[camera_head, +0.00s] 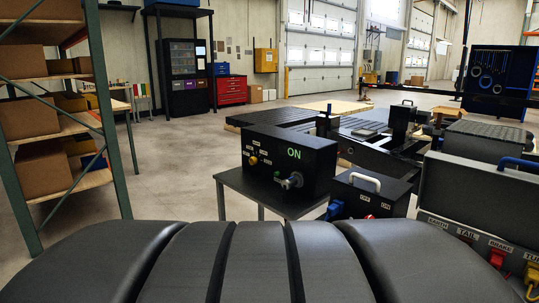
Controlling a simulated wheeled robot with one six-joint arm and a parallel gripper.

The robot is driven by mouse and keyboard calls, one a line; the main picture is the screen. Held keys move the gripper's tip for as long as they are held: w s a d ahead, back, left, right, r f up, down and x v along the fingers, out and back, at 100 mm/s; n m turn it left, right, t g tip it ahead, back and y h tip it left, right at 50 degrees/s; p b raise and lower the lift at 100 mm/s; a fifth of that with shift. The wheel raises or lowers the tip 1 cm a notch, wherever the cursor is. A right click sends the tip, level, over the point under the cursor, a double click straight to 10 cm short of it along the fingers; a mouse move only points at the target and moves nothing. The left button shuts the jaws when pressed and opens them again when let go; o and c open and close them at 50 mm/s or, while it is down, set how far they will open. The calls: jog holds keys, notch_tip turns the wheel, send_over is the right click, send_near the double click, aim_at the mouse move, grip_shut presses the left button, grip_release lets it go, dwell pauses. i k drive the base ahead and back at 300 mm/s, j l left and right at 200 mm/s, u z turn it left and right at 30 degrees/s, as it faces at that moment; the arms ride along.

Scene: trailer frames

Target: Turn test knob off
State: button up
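A black control box (303,158) stands on a small dark table (243,186), with a green lit "ON" on its front. A light metallic knob or socket (292,181) sits low on that front, below the "ON". Which of these is the test knob I cannot tell. My gripper is not in view, and nothing touches the box.
A black box with a white handle (365,181) and small "OFF" and "ON" labels stands right of the table, a blue plug (335,209) at its side. Shelving (65,110) stands left; floor between is clear.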

aim_at(253, 161)
jog(key=i+j, duration=0.15)
jog(key=i, duration=0.3)
jog(key=i+j, duration=0.1)
jog(key=i, duration=0.4)
jog(key=i+j, duration=0.15)
jog(key=i, duration=0.3)
jog(key=i+j+z, duration=0.1)
jog(key=i, duration=0.4)
